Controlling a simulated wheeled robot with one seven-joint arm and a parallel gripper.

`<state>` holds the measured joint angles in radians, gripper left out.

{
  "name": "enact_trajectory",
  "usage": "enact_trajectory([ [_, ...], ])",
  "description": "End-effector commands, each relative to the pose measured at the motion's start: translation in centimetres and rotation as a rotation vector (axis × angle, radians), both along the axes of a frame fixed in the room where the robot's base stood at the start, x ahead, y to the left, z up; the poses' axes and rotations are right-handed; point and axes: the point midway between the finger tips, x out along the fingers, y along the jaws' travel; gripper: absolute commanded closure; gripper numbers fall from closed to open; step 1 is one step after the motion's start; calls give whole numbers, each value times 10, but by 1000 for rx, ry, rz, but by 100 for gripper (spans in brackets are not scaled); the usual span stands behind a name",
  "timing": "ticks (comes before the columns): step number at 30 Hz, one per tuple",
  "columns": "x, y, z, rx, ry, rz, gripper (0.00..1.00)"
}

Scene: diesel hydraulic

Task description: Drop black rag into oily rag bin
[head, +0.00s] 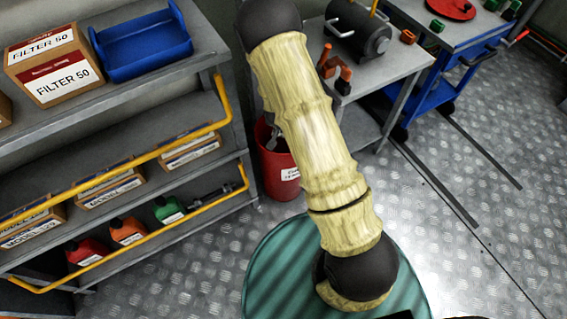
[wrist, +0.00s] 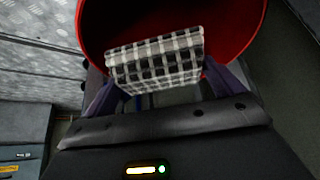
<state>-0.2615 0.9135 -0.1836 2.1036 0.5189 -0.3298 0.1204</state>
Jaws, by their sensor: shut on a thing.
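A black-and-white checked rag (wrist: 155,62) is held between the two purple fingers of my gripper (wrist: 165,82) in the wrist view. The rag overlaps the near edge of the red bin (wrist: 247,22) in that view. Its height above the rim cannot be told. The bin's inside is dark, and the rag hides part of it. In the head view the red bin (head: 275,165) stands on the floor with a partly hidden white label, behind my arm.
A grey shelf unit (head: 110,100) with yellow rails stands left of the bin, holding FILTER 50 boxes (head: 55,65), a blue tray (head: 140,45) and coloured bottles (head: 125,230). A grey bench (head: 395,65) stands right of the bin. Metal floor (head: 450,220) is open at the right.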

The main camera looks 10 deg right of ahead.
Motion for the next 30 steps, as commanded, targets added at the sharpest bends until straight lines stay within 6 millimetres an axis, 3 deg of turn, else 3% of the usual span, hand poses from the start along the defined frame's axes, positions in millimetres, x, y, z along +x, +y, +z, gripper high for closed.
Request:
enact_trajectory([
  [3, 0, 0, -8, 0, -1, 0, 29],
  [12, 0, 0, -8, 0, -1, 0, 29],
  [13, 0, 0, -8, 0, -1, 0, 4],
  [14, 0, 0, -8, 0, -1, 0, 0],
  [23, -1, 1, -5, 0, -1, 0, 0],
  [30, -13, 8, 23, 1, -1, 2, 0],
])
